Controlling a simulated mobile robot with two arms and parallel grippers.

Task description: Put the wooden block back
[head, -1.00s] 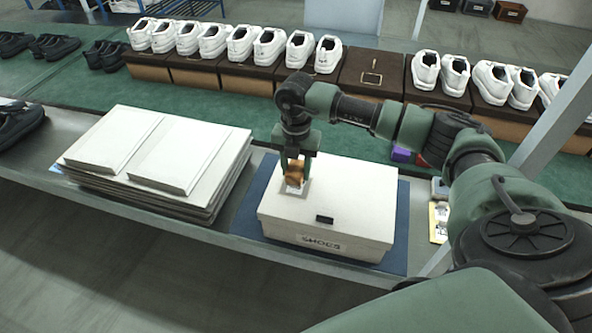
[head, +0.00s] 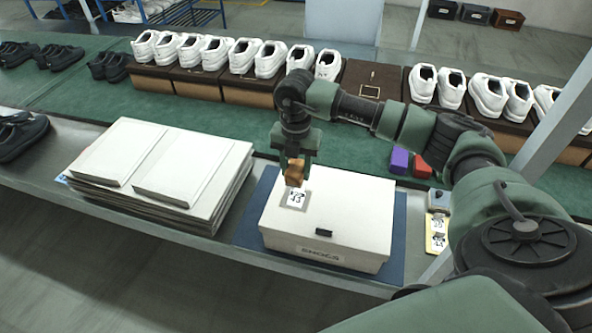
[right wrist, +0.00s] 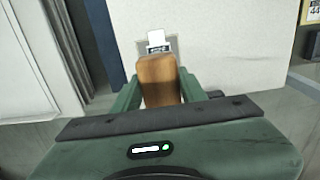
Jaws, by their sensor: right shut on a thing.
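The wooden block (head: 295,173) is held in my right gripper (head: 296,166), above the lid of the white shoe box (head: 345,215). In the right wrist view the block (right wrist: 159,80) sits between the two green fingers. A label with a printed number (head: 296,199) lies flat on the lid just below the block. In the right wrist view the block hides part of the label (right wrist: 157,42). The box is closed and stands on a blue mat (head: 252,222). My left gripper is not in view.
A stack of flat white cartons (head: 205,170) lies left of the box. A purple block (head: 399,160) and a red block (head: 423,167) lie behind and right of it. A yellow label tray (head: 437,233) is at the right. White shoes on brown boxes (head: 300,85) line the back.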

